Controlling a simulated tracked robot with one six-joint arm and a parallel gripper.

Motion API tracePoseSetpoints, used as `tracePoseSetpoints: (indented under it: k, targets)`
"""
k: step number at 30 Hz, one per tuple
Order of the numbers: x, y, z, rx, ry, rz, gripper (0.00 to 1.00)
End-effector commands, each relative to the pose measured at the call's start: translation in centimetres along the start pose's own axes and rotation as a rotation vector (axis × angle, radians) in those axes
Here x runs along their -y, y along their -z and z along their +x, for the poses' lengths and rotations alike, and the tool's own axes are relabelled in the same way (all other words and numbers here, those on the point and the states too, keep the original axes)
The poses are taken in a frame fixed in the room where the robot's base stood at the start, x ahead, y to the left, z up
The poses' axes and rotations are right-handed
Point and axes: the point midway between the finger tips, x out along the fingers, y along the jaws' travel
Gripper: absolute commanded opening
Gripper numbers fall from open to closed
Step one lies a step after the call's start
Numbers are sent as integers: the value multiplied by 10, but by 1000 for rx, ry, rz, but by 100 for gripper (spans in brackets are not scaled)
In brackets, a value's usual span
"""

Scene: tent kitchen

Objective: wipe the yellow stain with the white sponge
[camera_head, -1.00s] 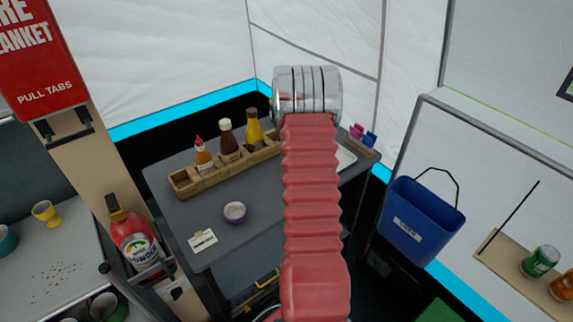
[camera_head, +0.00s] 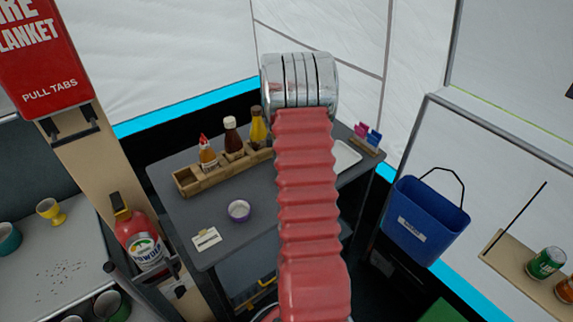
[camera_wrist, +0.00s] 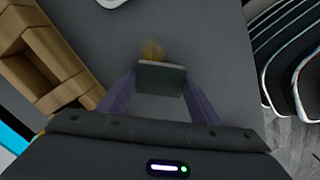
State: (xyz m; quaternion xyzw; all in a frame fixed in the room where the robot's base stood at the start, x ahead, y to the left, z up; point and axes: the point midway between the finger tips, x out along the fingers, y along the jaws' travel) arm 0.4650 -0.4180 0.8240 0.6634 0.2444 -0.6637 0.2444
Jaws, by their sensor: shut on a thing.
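In the wrist view, my gripper (camera_wrist: 160,90) points down at the dark grey table top, its two purple fingers on either side of the white sponge (camera_wrist: 160,104). It is shut on the sponge, which shows a pale body and a darker grey-green far edge. The yellow stain (camera_wrist: 152,49) is a small yellow-brown patch on the table, just beyond that edge in the picture. I cannot tell whether the sponge touches the table. In the head view, my red arm hides the gripper, sponge and stain.
A wooden rack (camera_head: 190,181) with several sauce bottles stands on the table (camera_head: 190,222), left of my arm; it also shows in the wrist view (camera_wrist: 40,60). A purple bowl (camera_head: 238,211) and small card (camera_head: 206,239) are nearer. A white tray (camera_head: 347,157) lies right.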

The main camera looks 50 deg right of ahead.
Motion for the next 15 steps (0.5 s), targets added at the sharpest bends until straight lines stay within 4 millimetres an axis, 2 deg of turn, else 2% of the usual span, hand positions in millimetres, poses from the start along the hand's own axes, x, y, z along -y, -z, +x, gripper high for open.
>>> tracePoseSetpoints:
  k: [4, 8, 15]
  targets:
    - [11, 10, 0, 0, 2, -1, 37]
    - [9, 10, -21, -1, -3, -2, 37]
    - [9, 10, -41, 0, -1, -2, 37]
